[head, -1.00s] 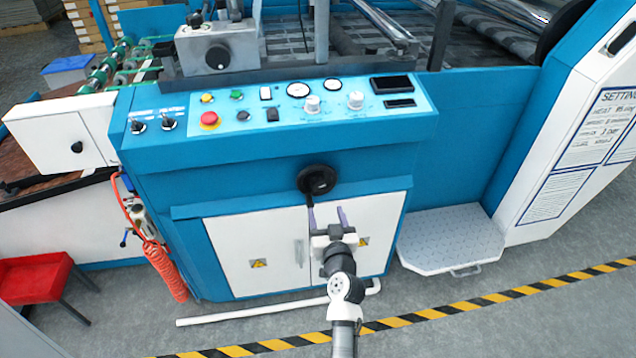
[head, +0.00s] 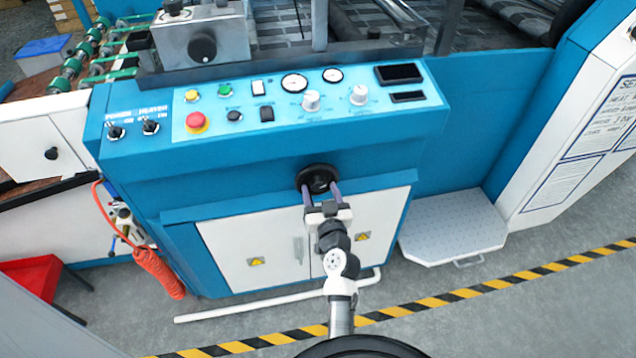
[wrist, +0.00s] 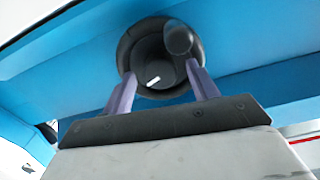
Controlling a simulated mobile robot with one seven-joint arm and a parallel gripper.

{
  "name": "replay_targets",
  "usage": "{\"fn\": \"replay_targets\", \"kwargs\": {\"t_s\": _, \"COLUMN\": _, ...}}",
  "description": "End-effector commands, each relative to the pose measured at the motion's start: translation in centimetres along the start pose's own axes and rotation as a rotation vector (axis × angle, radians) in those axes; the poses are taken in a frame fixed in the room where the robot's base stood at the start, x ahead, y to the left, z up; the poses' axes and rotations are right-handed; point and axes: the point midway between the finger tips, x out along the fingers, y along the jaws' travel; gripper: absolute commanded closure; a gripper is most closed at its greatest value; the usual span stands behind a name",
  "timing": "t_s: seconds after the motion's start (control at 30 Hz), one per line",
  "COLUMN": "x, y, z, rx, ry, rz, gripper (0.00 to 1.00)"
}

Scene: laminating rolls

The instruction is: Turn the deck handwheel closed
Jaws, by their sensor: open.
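The handwheel (head: 317,178) is a round black wheel on the blue front face of the machine, below the control panel. It also shows in the wrist view (wrist: 150,60), with a round knob at its upper right and a short white mark on its face. My gripper (head: 320,192) is at the lower part of the wheel, its two purple fingers apart. In the wrist view the fingers (wrist: 158,88) reach up to the wheel's lower left and right, with the wheel's dish between them. I cannot tell whether they touch the rim.
The control panel (head: 300,100) with switches, dials and a red button (head: 197,122) overhangs above the wheel. White cabinet doors (head: 260,250) are below. A grey step plate (head: 450,230) stands at right, and an orange coiled hose (head: 158,272) hangs at left.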

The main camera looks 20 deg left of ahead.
Motion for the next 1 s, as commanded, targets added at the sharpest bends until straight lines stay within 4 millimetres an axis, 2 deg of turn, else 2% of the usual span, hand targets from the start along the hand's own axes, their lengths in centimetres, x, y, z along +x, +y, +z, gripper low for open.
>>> {"fn": "replay_targets", "kwargs": {"t_s": 0.43, "x": -0.11, "y": 0.02, "z": -0.02, "rx": 0.0, "ry": 0.0, "rz": 0.001, "gripper": 0.41}}
{"fn": "replay_targets", "kwargs": {"t_s": 0.77, "x": -0.1, "y": 0.02, "z": -0.03, "rx": 0.0, "ry": 0.001, "rz": 0.001, "gripper": 0.84}}
{"fn": "replay_targets", "kwargs": {"t_s": 1.0, "x": -0.09, "y": 0.03, "z": -0.02, "rx": 0.018, "ry": 0.001, "rz": 0.001, "gripper": 0.86}}
